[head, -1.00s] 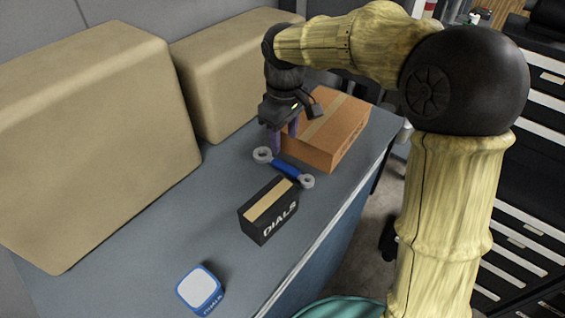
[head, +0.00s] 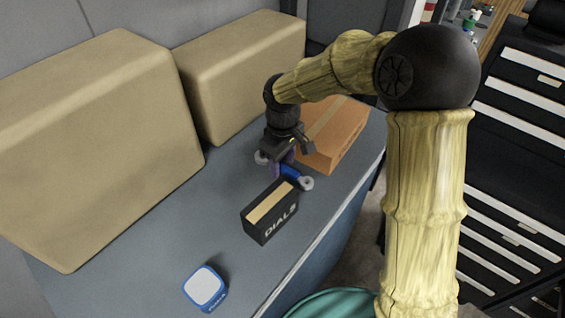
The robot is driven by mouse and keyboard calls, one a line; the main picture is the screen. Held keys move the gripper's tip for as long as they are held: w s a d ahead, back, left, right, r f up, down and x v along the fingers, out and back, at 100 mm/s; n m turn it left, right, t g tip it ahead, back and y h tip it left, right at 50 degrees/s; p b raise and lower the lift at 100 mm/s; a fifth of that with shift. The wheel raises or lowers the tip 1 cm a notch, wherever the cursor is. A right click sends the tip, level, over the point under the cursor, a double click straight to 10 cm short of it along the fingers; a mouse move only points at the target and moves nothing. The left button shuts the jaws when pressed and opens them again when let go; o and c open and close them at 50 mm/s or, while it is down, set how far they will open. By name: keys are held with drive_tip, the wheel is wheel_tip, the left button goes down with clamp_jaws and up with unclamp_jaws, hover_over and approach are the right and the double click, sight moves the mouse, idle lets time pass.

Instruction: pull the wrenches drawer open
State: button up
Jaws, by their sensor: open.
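My gripper (head: 281,168) is open, pointing down over the bench at a blue-handled tool with grey ring ends (head: 305,183). My gripper and wrist hide part of the tool, and I cannot tell whether the fingers touch it. A black drawer cabinet (head: 490,172) with several pale drawer fronts or pulls stands at the right, far from my gripper. One upper drawer has a small label (head: 549,81), too small to read. I cannot tell which drawer is the wrenches drawer. My arm hides part of the cabinet.
On the grey bench (head: 150,260) stand a black box marked DIALS (head: 270,218), a blue and white block (head: 205,288), a cardboard box (head: 345,145) and two large tan blocks (head: 95,150) (head: 245,75). The bench front left is clear.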

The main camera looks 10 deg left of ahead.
drive_tip(key=shift+d+f, duration=0.15)
drive_tip(key=shift+s, duration=0.15)
drive_tip(key=shift+c, duration=0.7)
clamp_jaws()
